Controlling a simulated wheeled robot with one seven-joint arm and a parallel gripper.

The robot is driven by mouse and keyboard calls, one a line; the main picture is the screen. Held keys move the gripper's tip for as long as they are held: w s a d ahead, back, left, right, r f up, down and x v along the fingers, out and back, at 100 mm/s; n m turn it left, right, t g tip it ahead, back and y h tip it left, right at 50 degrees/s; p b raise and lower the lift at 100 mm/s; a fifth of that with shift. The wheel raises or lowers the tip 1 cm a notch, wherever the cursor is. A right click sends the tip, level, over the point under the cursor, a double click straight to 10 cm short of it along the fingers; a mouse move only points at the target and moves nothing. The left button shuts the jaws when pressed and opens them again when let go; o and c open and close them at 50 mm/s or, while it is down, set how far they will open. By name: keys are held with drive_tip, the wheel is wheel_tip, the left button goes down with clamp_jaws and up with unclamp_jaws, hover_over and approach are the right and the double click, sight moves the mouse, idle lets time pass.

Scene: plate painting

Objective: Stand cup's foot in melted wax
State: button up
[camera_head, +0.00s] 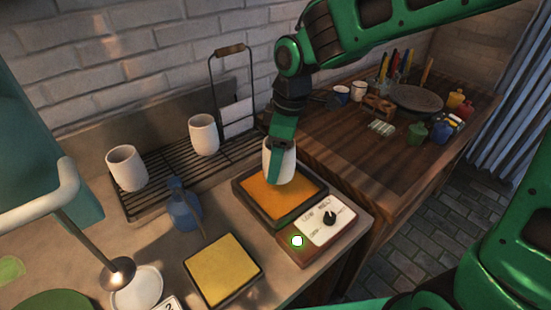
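A white cup (268,153) is held upright in my gripper (277,176), with a green finger lying across its near side. The far finger is hidden behind the cup. The cup is over the dark square pan of orange melted wax (309,197), toward its back half.
Two white cups, one at left (126,168) and one at right (204,135), stand on a black wire rack (172,174). A wooden table (390,160) lies right.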

drive_tip(key=shift+r, duration=0.1)
drive_tip(key=shift+r, duration=1.95)
